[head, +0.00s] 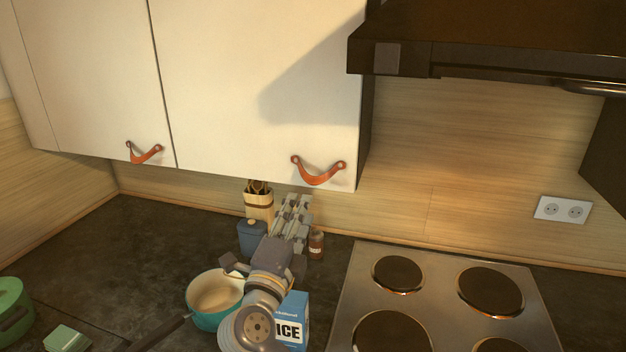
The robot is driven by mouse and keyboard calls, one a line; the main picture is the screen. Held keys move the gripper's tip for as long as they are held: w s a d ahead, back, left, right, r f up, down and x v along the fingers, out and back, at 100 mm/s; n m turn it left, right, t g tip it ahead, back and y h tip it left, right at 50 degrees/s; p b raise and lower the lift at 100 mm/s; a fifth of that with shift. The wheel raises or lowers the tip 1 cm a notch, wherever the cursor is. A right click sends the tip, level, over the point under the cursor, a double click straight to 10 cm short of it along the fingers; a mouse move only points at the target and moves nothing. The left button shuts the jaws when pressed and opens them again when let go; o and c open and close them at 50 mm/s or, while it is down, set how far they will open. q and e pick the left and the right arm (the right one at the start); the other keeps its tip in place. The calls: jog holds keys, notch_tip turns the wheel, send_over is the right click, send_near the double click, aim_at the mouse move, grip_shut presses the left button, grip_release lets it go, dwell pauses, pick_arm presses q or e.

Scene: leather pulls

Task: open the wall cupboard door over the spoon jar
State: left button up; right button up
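The wall cupboard door (225,85) over the spoon jar is cream-coloured and shut, at the upper middle of the head view. Its orange-red leather pull (318,178) hangs as a curved strap near the lower right corner. The spoon jar (259,206) is a tan holder with dark-topped utensils, standing on the counter under this door. My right gripper (298,208) points up and away just right of the jar, below the pull in the picture and apart from it. Its fingers look close together, but their opening is unclear. My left gripper is out of view.
Another shut door (85,75) with a leather pull (144,154) is to the left. A dark hood (480,55) is at the upper right, above the hob (440,300). A blue canister (251,238), brown jar (316,245), teal pot (205,318) and blue box (296,305) surround my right arm.

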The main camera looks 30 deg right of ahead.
aim_at(312, 183)
jog(key=p+x, duration=0.3)
jog(key=x, duration=0.6)
jog(key=shift+w+d+r+p, duration=0.1)
jog(key=shift+d+p, duration=0.2)
jog(key=shift+w+d, duration=0.4)
grip_shut()
